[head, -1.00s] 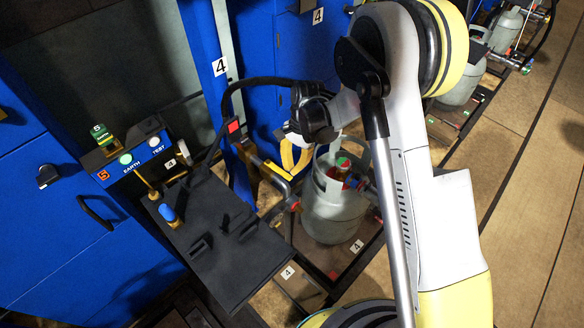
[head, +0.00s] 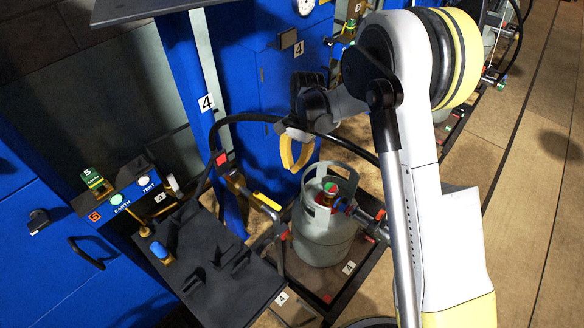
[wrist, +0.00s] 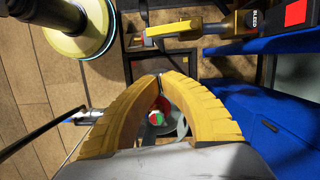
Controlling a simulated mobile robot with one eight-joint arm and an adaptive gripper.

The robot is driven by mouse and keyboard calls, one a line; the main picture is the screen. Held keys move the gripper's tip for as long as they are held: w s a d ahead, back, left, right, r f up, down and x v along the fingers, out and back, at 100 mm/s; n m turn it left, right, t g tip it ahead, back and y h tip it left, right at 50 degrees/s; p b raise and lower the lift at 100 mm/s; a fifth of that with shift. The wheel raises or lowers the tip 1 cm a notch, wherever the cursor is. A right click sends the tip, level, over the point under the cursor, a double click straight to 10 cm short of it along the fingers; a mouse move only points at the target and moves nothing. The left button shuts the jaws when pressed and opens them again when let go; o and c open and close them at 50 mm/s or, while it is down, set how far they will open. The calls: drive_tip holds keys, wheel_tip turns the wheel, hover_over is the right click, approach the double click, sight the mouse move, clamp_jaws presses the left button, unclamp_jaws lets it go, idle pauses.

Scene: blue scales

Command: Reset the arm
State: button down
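My gripper (head: 294,171) has two curved yellow fingers. In the head view it hangs above and slightly left of the grey gas cylinder (head: 322,240), clear of it. In the wrist view the fingertips (wrist: 159,77) come together, with nothing held between them. Through the loop of the fingers, the cylinder's red and green valve top (wrist: 156,117) shows below. My white arm bends over on the right of the head view.
A black hose (head: 245,117) arches behind my gripper. A blue post (head: 190,90) and blue cabinet (head: 285,75) stand behind. A dark platform (head: 240,295) and a control box with EARTH and TEST lamps (head: 125,200) are at left. Open floor (head: 525,220) lies right.

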drive_tip(key=s+d+r+n+t, duration=0.2)
drive_tip(key=s+d+r, duration=0.2)
drive_tip(key=r, duration=0.5)
drive_tip(key=s+d+r+n+t, duration=0.25)
drive_tip(key=s+r, duration=0.25)
drive_tip(key=r, duration=0.4)
drive_tip(key=s+d+r+n+t+h, duration=0.1)
drive_tip(key=s+d+t, duration=0.1)
drive_tip(key=s, duration=0.4)
drive_tip(key=s+d+r+n+t, duration=0.2)
drive_tip(key=s+d+t, duration=0.1)
drive_tip(key=s+d, duration=0.2)
drive_tip(key=shift+s+r+h, duration=0.25)
drive_tip(key=shift+s+h, duration=0.15)
drive_tip(key=shift+s, duration=0.85)
drive_tip(key=shift+n, duration=0.25)
